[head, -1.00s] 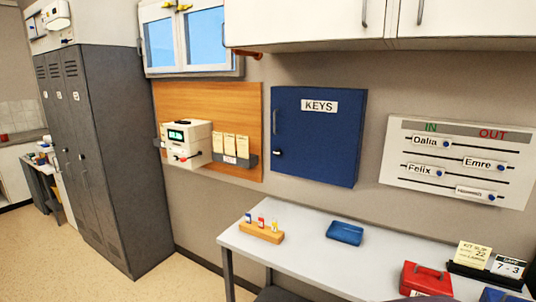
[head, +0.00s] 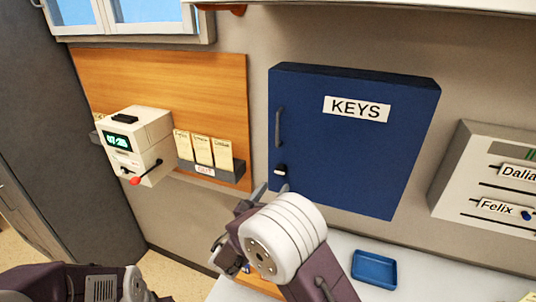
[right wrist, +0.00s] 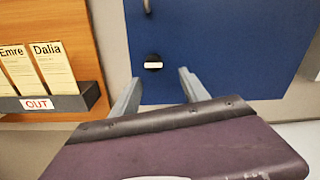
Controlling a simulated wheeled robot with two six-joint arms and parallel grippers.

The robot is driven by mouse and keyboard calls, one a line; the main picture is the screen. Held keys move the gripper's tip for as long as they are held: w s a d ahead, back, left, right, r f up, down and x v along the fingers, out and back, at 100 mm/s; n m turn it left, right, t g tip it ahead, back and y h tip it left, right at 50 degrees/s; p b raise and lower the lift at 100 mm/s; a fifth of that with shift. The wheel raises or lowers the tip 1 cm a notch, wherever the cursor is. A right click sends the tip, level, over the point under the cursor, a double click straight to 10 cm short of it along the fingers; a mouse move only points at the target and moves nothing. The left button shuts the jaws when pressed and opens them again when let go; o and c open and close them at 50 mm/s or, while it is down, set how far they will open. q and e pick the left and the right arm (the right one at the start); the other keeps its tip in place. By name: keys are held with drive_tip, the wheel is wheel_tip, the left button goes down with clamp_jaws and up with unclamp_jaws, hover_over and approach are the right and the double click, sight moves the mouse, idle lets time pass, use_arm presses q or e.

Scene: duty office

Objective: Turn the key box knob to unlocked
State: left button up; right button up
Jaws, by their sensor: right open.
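The blue key box (head: 350,145) hangs on the wall with a white KEYS label, its door shut. Its knob (head: 280,170) is at the door's lower left, dark with a light bar across it. In the right wrist view the knob (right wrist: 153,62) is round and black, and its white bar lies about level. My right gripper (head: 272,190) is just below the knob in the head view. In the right wrist view its open, empty fingers (right wrist: 160,82) point at the door, with the knob showing between and beyond the tips. My left gripper is not in view.
A grey door handle (head: 279,127) is above the knob. Left are a wooden board (head: 200,85), a time clock (head: 138,145) and a card rack (head: 212,170). A blue tray (head: 375,269) sits on the desk below. A name board (head: 490,180) is at right.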

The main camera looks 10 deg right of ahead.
sight(279, 173)
drive_tip(key=shift+n+y, duration=0.3)
drive_tip(key=p+x, duration=0.1)
drive_tip(key=x, duration=0.1)
drive_tip(key=p+x, duration=0.1)
drive_tip(key=x, duration=0.1)
drive_tip(key=r+p+x, duration=0.1)
drive_tip(key=x, duration=0.1)
drive_tip(key=shift+w+a+p, duration=0.3)
drive_tip(key=shift+w+p, duration=0.1)
drive_tip(key=shift+w, duration=0.1)
drive_tip(key=shift+w+d+f, duration=0.1)
drive_tip(key=shift+w+d, duration=0.05)
drive_tip(key=shift+d, duration=0.1)
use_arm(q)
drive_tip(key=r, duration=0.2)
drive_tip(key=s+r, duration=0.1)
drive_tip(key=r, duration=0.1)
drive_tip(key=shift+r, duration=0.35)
